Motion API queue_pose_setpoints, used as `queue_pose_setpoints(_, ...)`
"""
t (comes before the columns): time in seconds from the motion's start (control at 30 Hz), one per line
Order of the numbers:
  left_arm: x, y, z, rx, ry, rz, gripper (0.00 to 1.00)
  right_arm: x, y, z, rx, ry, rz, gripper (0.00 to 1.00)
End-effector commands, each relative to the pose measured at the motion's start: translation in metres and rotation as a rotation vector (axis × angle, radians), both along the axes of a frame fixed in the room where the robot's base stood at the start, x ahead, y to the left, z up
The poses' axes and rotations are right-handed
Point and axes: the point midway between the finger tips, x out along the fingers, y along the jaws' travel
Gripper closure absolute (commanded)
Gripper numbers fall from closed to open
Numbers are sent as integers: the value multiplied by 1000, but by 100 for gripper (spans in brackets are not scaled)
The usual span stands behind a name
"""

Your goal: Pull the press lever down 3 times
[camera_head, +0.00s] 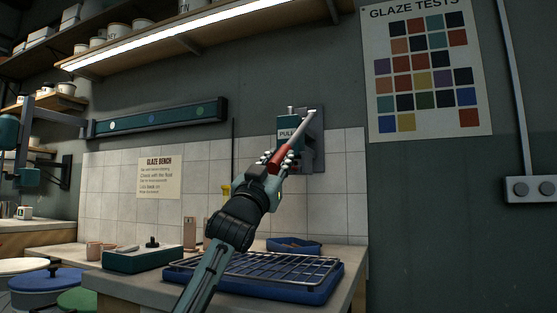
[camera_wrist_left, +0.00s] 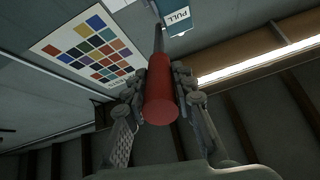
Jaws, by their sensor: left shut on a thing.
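In the head view the rod slants up to the right from the grip. The gripper hides part of the grip. My right gripper is in neither view.
A wire rack on a blue tray (camera_head: 318,292) and a dark green box (camera_head: 140,260) stand on the bench below. A blue dish (camera_head: 294,246) is behind the rack. A lit shelf (camera_head: 190,30) runs above, and a glaze chart (camera_head: 425,70) hangs at right.

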Motion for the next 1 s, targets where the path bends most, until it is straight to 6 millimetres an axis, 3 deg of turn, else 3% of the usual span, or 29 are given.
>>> queue_pose_setpoints(0.03, 1, -2, -5, 2, 8, -2, 74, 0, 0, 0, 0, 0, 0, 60)
queue_pose_setpoints(0.2, 1, -1, -3, 1, 5, -1, 54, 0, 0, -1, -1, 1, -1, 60)
queue_pose_setpoints(0.57, -4, 1, -4, 0, 2, 0, 54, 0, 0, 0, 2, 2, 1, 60)
queue_pose_setpoints(1.0, -68, 22, -54, 1, 3, -2, 54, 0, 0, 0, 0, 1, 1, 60)
